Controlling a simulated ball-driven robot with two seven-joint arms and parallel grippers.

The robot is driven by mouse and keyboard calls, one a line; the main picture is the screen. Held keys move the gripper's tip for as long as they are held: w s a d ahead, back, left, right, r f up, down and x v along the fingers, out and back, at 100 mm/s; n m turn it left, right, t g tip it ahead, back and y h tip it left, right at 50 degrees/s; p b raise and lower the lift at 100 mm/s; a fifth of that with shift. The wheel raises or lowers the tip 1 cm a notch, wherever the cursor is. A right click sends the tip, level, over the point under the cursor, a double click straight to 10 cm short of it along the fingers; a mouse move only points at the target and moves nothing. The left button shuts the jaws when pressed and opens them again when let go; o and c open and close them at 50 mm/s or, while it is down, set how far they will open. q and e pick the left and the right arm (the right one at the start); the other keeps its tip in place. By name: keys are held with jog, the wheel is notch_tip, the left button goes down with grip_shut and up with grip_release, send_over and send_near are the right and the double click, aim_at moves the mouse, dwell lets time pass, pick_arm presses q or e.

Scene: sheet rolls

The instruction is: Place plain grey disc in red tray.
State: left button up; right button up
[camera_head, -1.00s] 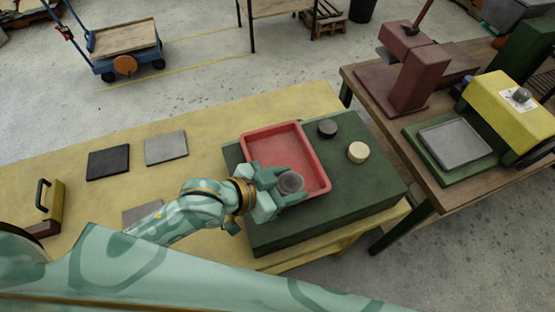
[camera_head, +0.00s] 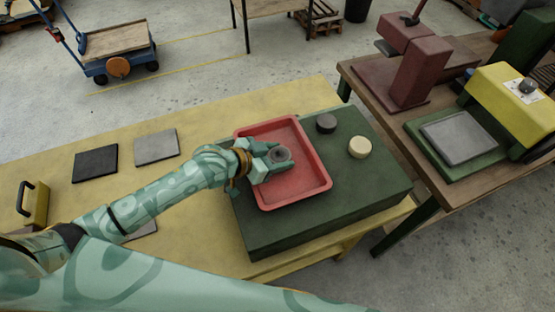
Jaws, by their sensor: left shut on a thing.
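The red tray (camera_head: 305,190) lies on a dark green block on the yellow table. The plain grey disc (camera_head: 279,154) is between the fingers of my left gripper (camera_head: 276,158), which is shut on it. I cannot tell whether the disc touches the tray floor. My right gripper is not in view.
A dark disc (camera_head: 326,123) and a cream disc (camera_head: 360,147) stand on the green block (camera_head: 350,195), right of the tray. Flat dark (camera_head: 95,163) and grey (camera_head: 156,147) squares lie on the yellow table (camera_head: 215,125). A wooden bench (camera_head: 395,110) with machines stands at right.

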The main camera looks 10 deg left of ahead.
pick_arm(q)
jog(key=shift+f, duration=0.65)
jog(key=o, duration=1.1)
jog(key=shift+f, duration=0.1)
jog(key=shift+c, duration=0.2)
jog(key=shift+s+a+r, duration=0.15)
jog(key=shift+r, duration=0.1)
jog(key=p+v, duration=0.2)
jog(key=v, duration=0.9)
jog(key=shift+s+a+r, duration=0.1)
jog(key=shift+s+a, duration=0.05)
jog(key=shift+a, duration=0.05)
